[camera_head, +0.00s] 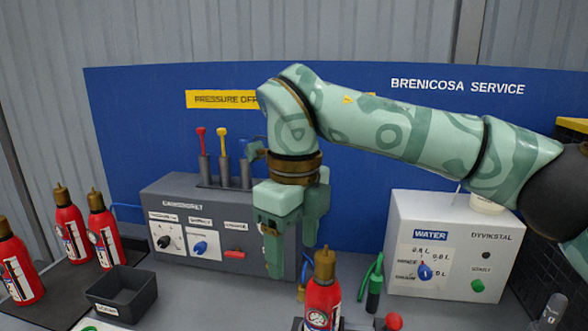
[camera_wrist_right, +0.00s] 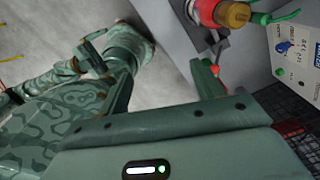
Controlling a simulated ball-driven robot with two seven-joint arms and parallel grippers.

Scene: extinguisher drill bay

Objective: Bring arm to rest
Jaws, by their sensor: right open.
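My right arm (camera_head: 390,125) reaches in from the right in the head view, a green patterned arm bent down at the wrist. Its gripper (camera_head: 290,258) points down, open and empty, in front of the grey control box and above the bench. A red extinguisher (camera_head: 323,300) with a brass top stands just below and to the right of the fingers, apart from them. In the right wrist view the two fingers (camera_wrist_right: 160,90) are spread with nothing between them, and the extinguisher's brass cap (camera_wrist_right: 233,13) shows at the top.
The grey box (camera_head: 150,205) with knobs stands behind the gripper. A white WATER box (camera_head: 450,225) stands to the right. Several red extinguishers (camera_head: 103,232) and a black tray (camera_head: 122,297) are at the left.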

